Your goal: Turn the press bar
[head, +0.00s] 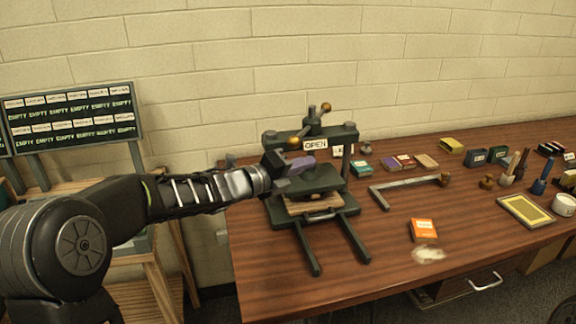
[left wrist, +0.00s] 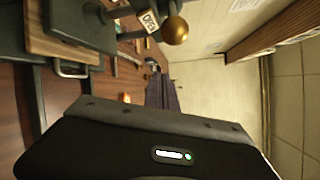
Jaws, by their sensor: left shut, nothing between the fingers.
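The press (head: 340,190) stands on the wooden table, a dark green frame with a sign reading OPEN (head: 316,145). Its press bar (head: 311,126) sits on top of the screw, with a brass ball at each end, one toward the front left and one toward the back right. In the left wrist view one brass ball (left wrist: 175,30) shows close by. My left gripper (head: 300,168) is shut and empty, in front of the press frame and below the bar's near ball, apart from the ball. Its fingers are partly hidden in both views. My right gripper is not in view.
A metal L-shaped square (head: 400,186), an orange box (head: 423,230) and a pale powder heap (head: 429,254) lie right of the press. Small boxes, tools and a yellow-framed tray (head: 507,212) stand farther right. A rack with EMPTY labels (head: 75,118) is at left.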

